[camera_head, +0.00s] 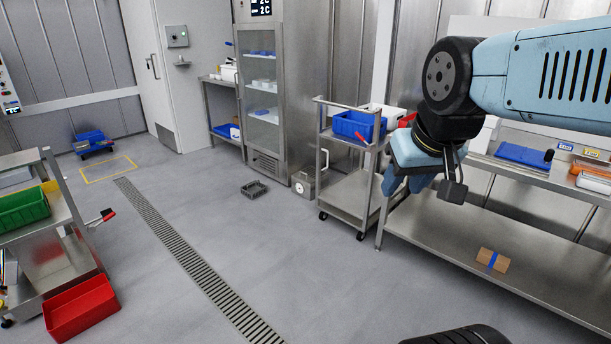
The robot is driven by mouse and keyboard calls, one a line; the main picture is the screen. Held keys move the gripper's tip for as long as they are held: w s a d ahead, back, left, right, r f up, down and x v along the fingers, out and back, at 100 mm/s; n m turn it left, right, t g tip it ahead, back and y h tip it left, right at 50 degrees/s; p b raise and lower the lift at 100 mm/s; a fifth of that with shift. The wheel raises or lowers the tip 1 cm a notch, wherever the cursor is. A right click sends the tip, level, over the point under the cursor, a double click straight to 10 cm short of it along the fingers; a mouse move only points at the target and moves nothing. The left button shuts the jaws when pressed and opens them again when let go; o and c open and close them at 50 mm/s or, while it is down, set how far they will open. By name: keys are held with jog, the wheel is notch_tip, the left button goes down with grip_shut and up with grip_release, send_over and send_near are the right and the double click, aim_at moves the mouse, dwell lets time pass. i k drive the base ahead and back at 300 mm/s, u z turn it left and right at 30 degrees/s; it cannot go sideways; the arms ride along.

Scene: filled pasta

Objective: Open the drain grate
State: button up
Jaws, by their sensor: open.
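The drain grate (195,262) is a long slotted metal strip set in the grey floor. It runs from near the yellow floor marking down to the bottom edge of the view. Its slats lie flush with the floor, and I see no raised section. My gripper (424,184) hangs at the end of the light blue arm, at the right, in front of the steel bench and cart. It is open, with nothing visible in it, and is well to the right of the grate and above the floor.
A red bin (82,308) lies on the floor left of the grate, by a shelf cart holding a green bin (22,210). A steel cart (350,194) stands right. Floor around the grate is clear.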

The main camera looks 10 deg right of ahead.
aim_at(310, 172)
jog(key=u, duration=0.15)
jog(key=i, duration=0.65)
jog(key=u, duration=0.45)
jog(key=i, duration=1.2)
jog(key=u, duration=0.25)
jog(key=i, duration=1.1)
jog(key=z, duration=0.3)
jog(key=i, duration=1.2)
jog(key=z, duration=0.7)
jog(key=i, duration=1.1)
jog(key=z, duration=0.6)
jog(key=i, duration=0.45)
jog(key=u, duration=0.1)
